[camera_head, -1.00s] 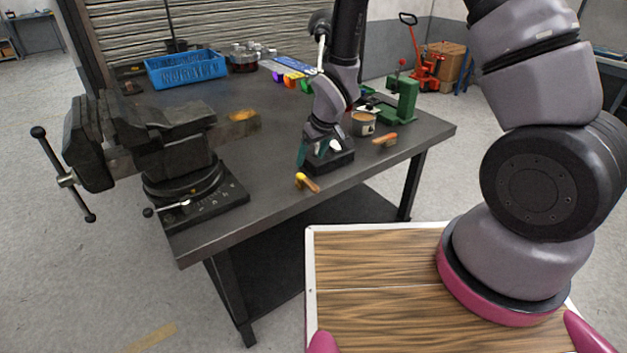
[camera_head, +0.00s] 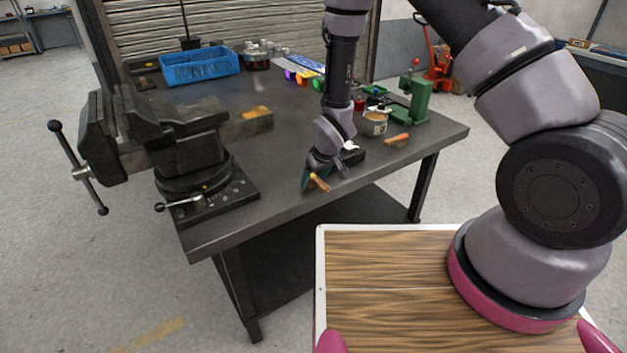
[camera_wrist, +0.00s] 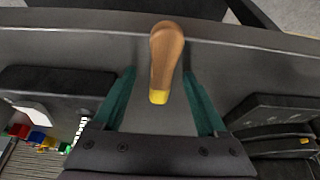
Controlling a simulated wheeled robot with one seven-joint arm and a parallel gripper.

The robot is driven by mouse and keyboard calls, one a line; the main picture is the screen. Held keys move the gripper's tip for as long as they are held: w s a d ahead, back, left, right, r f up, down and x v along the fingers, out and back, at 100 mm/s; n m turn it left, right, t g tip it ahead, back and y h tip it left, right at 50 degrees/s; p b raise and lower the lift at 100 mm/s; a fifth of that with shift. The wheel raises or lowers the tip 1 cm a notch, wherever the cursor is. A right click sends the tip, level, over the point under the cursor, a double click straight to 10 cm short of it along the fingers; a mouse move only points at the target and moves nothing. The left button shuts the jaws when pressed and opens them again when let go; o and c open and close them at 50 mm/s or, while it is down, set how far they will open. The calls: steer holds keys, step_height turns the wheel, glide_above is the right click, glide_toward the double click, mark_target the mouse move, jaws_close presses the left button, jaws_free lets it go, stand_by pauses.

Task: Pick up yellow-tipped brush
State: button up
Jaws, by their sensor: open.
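The yellow-tipped brush (camera_head: 321,184) lies near the front edge of the dark workbench. In the wrist view its brown-orange handle (camera_wrist: 166,55) points to the bench edge, and its yellow tip points back toward my gripper. My gripper (camera_wrist: 160,75) is open, with one green finger on each side of the yellow end and a gap to each. In the head view my gripper (camera_head: 309,180) is low over the bench at the brush. I cannot tell how far the fingers are above the bench top.
A large vise (camera_head: 185,150) stands at the left of the bench (camera_head: 260,210). A black block (camera_head: 352,156), a cup (camera_head: 374,124), another orange-handled brush (camera_head: 397,140) and a green press (camera_head: 419,98) are to the right. A blue crate (camera_head: 198,68) stands at the back.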

mark_target(314, 176)
jaws_close()
steer(key=shift+r, duration=0.1)
step_height(314, 176, up, 10)
steer(key=shift+f, duration=0.1)
stand_by(0.5)
steer(key=c, duration=1.1)
jaws_free()
jaws_close()
